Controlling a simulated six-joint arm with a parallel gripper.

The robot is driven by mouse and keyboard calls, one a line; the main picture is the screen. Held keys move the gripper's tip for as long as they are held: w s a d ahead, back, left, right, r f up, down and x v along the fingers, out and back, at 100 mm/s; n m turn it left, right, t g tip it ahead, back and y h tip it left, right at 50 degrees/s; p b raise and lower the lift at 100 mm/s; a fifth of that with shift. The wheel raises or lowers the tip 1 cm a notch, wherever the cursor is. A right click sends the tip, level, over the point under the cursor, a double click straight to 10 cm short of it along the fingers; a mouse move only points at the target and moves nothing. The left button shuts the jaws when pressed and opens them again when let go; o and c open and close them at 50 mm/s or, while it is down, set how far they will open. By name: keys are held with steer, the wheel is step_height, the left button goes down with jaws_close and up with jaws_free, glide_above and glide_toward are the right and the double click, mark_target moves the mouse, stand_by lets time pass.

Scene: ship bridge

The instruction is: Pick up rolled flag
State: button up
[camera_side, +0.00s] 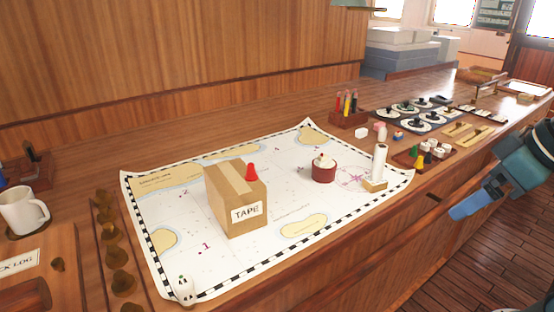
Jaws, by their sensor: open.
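Several slim upright rolls in red, yellow and dark colours (347,103) stand in a small wooden rack (349,120) at the back edge of the chart. They look like rolled flags, but they are too small to be sure. My gripper (472,199) is at the right edge, beyond the counter's front edge and well apart from the rack. It is open, with nothing seen between its fingers. Its far side is partly hidden or out of frame.
A chart (280,205) covers the counter's middle. Trays of small pieces (428,157) lie right; a mug (22,212) stands left.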

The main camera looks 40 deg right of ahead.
steer(key=shift+c, duration=0.4)
steer(key=c, duration=0.8)
